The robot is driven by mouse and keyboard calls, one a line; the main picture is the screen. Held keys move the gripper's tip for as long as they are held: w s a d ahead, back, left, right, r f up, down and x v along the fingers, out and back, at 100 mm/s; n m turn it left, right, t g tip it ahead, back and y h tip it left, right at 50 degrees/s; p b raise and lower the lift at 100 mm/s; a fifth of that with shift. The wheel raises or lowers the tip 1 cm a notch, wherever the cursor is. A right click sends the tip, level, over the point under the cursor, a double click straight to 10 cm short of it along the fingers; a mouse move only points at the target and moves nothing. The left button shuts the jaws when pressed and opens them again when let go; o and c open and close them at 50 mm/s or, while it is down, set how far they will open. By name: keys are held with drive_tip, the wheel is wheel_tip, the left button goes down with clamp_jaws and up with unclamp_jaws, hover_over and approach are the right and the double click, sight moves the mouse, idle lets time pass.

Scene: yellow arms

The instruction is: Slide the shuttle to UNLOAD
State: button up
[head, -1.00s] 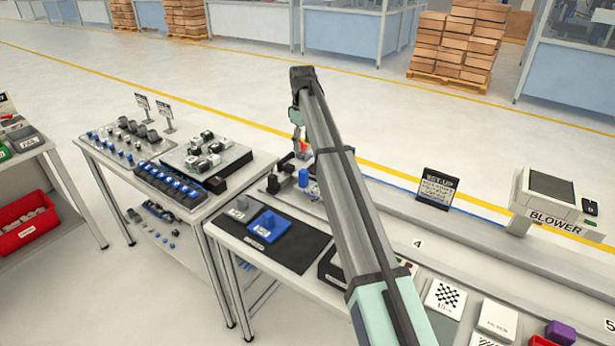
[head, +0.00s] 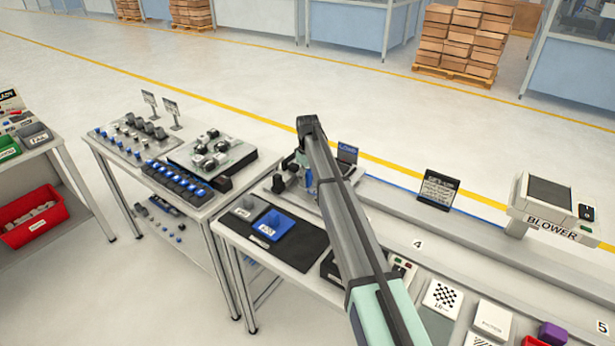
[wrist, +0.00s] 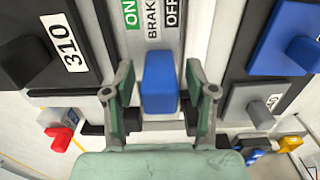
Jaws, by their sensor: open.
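In the wrist view my gripper (wrist: 160,92) is open, with one finger on each side of a blue block-shaped knob (wrist: 160,72). Narrow gaps show between the knob and the fingers, so it is not gripped. The knob stands by a plate marked ON, BRAKE, OFF (wrist: 152,22). In the head view a blue upright piece (head: 308,181) and dark fittings (head: 279,183) stand at the left end of the rail, beside my arm. My arm hides most of my gripper there. I cannot clearly make out the shuttle body or an UNLOAD mark.
A blue-topped sign (head: 347,152) stands behind my arm. A black SET-UP sign (head: 437,190) and the BLOWER unit (head: 550,205) stand along the rail to the right. A black block marked 310 (wrist: 35,60) is near the left finger.

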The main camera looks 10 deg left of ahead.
clamp_jaws()
